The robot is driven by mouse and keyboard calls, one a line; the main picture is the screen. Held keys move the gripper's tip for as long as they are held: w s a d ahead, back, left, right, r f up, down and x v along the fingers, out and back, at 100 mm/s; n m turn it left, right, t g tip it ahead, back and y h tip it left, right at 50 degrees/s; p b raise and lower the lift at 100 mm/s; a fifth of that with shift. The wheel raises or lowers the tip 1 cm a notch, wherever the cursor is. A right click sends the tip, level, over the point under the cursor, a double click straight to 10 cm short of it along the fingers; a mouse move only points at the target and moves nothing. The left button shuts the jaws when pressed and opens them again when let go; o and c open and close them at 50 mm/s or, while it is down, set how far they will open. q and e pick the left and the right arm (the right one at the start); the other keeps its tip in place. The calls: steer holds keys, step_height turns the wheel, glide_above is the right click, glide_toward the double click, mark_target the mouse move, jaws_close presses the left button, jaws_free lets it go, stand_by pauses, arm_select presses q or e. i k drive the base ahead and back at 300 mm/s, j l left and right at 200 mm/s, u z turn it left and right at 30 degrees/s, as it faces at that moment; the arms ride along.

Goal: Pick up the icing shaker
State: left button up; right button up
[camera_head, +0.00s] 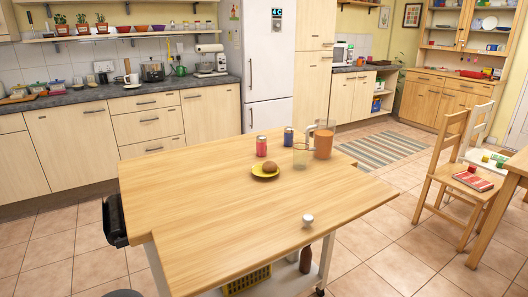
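A small white object with a rounded top (308,220) stands alone near the front right edge of the wooden table (200,200). It may be the icing shaker, but it is too small to be sure. Farther back on the table stand a pink-red can or jar (261,146) and a dark blue one (288,137); their labels are not readable. Neither of my grippers is in view.
A yellow plate (258,174) with a brown bun (270,167), a clear glass (300,158) and a pitcher of orange drink (323,142) stand towards the back right. A black holder (115,220) hangs at the left end. The table's left and front are clear.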

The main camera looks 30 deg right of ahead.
mark_target(262, 140)
steer(key=l+u, duration=0.45)
steer(key=i+l+u, duration=0.1)
steer(key=l+u, duration=0.15)
steer(key=u, duration=0.25)
steer(key=l+u, duration=0.1)
steer(key=l, duration=0.35)
steer(key=k+l+u, duration=0.1)
steer(key=l, duration=0.3)
